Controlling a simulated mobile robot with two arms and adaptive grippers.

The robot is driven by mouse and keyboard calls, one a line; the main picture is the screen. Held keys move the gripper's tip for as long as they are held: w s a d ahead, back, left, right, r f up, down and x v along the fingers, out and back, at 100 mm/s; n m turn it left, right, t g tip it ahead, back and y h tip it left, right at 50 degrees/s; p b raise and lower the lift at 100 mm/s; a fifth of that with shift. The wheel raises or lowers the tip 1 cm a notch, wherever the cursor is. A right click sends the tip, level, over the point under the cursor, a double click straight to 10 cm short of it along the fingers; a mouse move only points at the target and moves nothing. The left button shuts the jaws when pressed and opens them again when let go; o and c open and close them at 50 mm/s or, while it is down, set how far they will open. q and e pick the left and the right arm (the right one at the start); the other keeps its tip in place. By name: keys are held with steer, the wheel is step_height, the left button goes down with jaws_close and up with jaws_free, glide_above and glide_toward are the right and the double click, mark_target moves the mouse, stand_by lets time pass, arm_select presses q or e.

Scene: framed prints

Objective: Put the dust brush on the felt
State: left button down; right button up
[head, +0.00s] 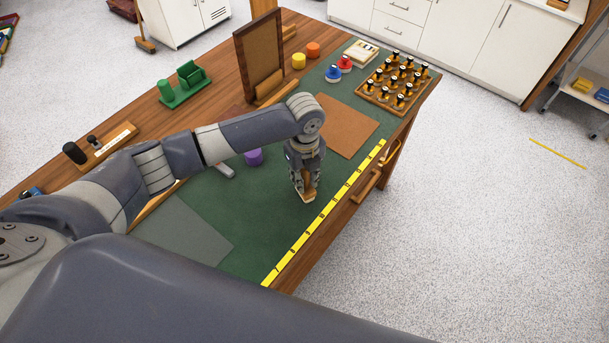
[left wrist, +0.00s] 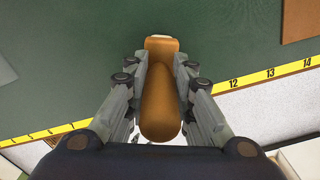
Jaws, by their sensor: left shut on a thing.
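The dust brush (left wrist: 160,105) has an orange-brown wooden handle, with a small pale strip at its far end in the left wrist view. My left gripper (left wrist: 159,80) is shut on its handle, one finger on each side. In the head view the gripper (head: 303,182) points down over the green mat, near the yellow ruler, and the brush (head: 309,197) shows at its fingertips. I cannot tell whether the brush touches the mat. A flat grey sheet, which looks like the felt (head: 185,235), lies at the near left of the mat, partly hidden by my arm.
The green mat (head: 265,215) is clear between gripper and grey sheet. A brown square (head: 345,125) lies beyond the gripper. A yellow ruler (head: 325,213) runs along the table edge. A purple object (head: 253,157), an upright frame (head: 259,58) and a peg tray (head: 398,82) stand farther back.

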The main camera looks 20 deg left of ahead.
arm_select(q)
steer(key=shift+f, duration=0.1)
steer(key=c, duration=1.4)
jaws_free()
step_height(320, 180, up, 11)
steer(key=shift+r+b, duration=0.1)
steer(key=shift+b, duration=1.15)
steer(key=shift+r, duration=0.55)
